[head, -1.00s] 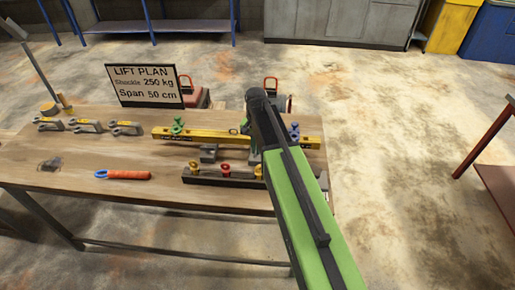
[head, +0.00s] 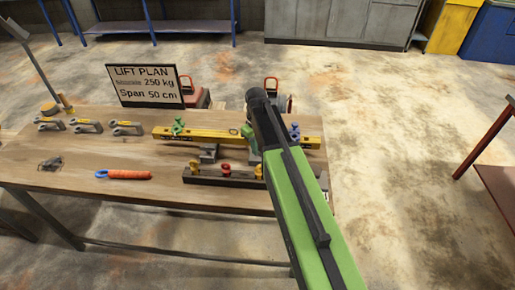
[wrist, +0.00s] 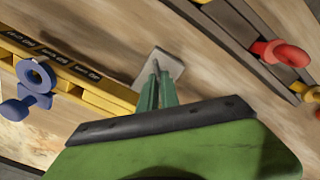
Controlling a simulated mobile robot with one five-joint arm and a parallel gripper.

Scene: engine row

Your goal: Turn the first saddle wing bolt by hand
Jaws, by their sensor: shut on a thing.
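My gripper (wrist: 156,82) points down at a grey saddle plate (wrist: 168,66) between the yellow beam (wrist: 85,85) and the dark rail (wrist: 230,25). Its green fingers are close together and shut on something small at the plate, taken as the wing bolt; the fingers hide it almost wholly. In the head view my arm covers most of the gripper (head: 249,138). Another grey saddle block (head: 208,153) shows to its left, between the yellow beam (head: 215,136) and the dark rail (head: 205,178).
A blue eye piece (wrist: 36,76) sits on the beam beside my gripper, and a red one (wrist: 280,52) is on the rail. A green piece (head: 178,127), several shackles (head: 85,126), an orange-handled tool (head: 128,174) and a LIFT PLAN sign (head: 146,86) are farther left. The table's left front is mostly clear.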

